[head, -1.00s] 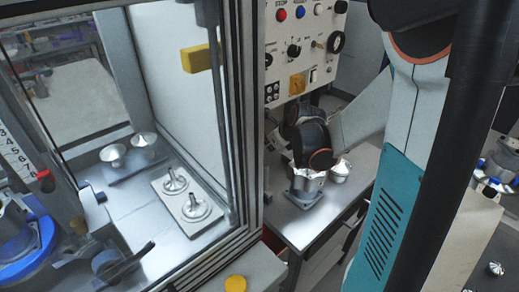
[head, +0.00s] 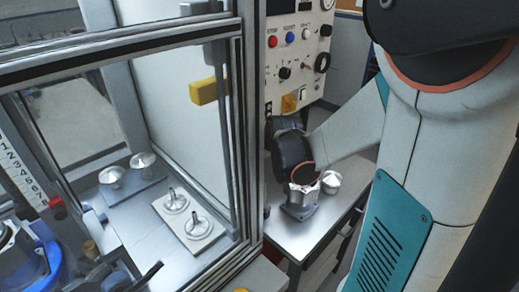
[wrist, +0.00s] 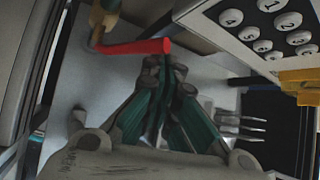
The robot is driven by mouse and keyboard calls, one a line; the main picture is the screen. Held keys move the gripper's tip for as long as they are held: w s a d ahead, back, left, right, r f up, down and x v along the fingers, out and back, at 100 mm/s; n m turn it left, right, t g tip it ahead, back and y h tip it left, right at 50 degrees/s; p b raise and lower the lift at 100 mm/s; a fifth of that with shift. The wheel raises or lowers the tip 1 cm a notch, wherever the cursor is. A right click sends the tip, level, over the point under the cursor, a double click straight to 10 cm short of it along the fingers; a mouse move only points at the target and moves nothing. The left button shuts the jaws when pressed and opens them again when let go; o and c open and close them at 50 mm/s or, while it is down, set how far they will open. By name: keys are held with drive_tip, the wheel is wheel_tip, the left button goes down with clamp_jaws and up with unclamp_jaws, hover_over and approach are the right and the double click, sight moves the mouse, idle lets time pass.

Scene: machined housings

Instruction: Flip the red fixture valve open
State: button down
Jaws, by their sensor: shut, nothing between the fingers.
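The red valve lever (wrist: 130,47) lies across the upper left of the wrist view, with a brass-coloured fitting (wrist: 104,16) at its left end. Its tip ends just above my gripper (wrist: 165,66). My gripper's fingertips are together and empty, close to the lever's tip. I cannot tell whether they touch it. In the head view my gripper and the valve are hidden behind my arm and the panel.
A keypad (wrist: 265,25) and a yellow block (wrist: 300,78) stand right of the lever. A glazed cell's frame (head: 247,130) rises on the left.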

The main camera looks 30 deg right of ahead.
drive_tip(key=shift+a+r, duration=0.2)
drive_tip(key=shift+a, duration=0.1)
idle(0.4)
drive_tip(key=shift+d, duration=0.1)
